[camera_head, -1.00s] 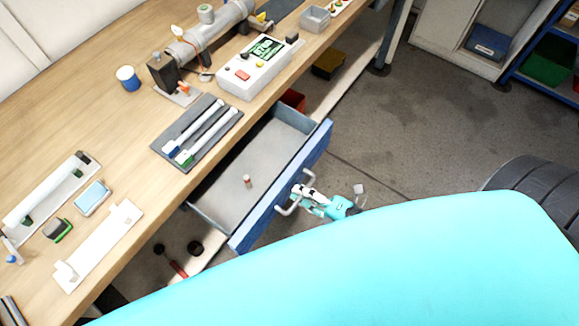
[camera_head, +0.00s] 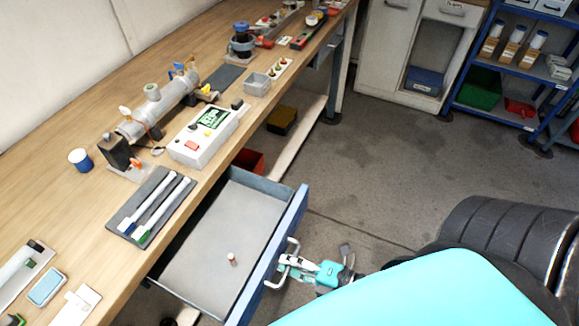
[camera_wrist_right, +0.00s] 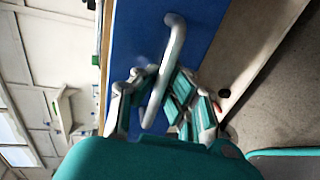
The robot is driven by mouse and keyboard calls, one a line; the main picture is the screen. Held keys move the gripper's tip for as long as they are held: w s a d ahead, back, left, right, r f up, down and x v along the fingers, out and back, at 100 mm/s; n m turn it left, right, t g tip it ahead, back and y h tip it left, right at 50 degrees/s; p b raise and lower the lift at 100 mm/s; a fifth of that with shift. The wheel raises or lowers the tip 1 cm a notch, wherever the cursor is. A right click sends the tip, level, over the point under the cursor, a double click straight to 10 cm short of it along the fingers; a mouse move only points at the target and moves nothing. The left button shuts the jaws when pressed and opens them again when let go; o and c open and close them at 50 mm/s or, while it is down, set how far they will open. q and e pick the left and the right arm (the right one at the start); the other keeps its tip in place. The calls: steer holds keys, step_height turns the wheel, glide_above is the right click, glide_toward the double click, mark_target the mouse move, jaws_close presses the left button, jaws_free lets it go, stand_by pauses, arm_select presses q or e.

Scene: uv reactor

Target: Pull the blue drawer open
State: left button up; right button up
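The blue drawer (camera_head: 270,262) stands pulled well out from under the workbench, its grey inside exposed. Its silver bar handle (camera_head: 270,284) is on the front panel. My right gripper (camera_head: 287,262) is at this handle, its fingers closed around the bar. In the right wrist view, the handle (camera_wrist_right: 172,62) runs between the two fingers (camera_wrist_right: 155,88) in front of the blue drawer front (camera_wrist_right: 203,22). The exact finger contact is partly hidden. My left gripper is not in view.
A small cylinder (camera_head: 232,259) stands inside the drawer. A black tyre-like object (camera_head: 505,245) is at the right. The floor (camera_head: 385,180) between is clear.

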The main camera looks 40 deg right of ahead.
steer(key=o, duration=0.5)
steer(key=v, duration=1.2)
stand_by(0.3)
